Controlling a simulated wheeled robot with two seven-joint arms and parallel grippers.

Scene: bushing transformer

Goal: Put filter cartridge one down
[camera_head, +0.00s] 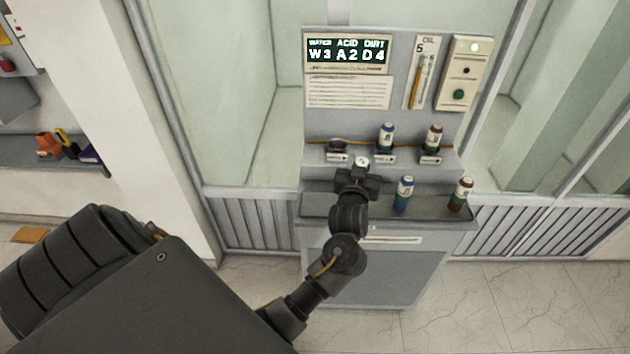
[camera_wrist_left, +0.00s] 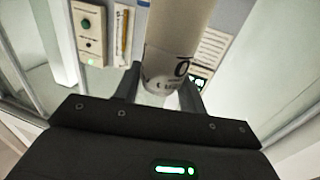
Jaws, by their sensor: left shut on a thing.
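My left gripper (camera_head: 359,174) is over the left part of the grey bench's lower shelf (camera_head: 328,207). It is shut on a pale cartridge, whose white top (camera_head: 362,162) shows just beyond the fingers. In the left wrist view the pale cartridge (camera_wrist_left: 180,40), with dark print, stands between the two fingers. Whether it touches the shelf is hidden by the gripper and wrist. The upper step has a left holder (camera_head: 337,152) with a dark opening and no cartridge seen standing in it. My right gripper is not in view.
A blue cartridge (camera_head: 386,138) and a brown-topped one (camera_head: 433,138) stand on the upper step. A display (camera_head: 347,54) reads W3 A2 D4.

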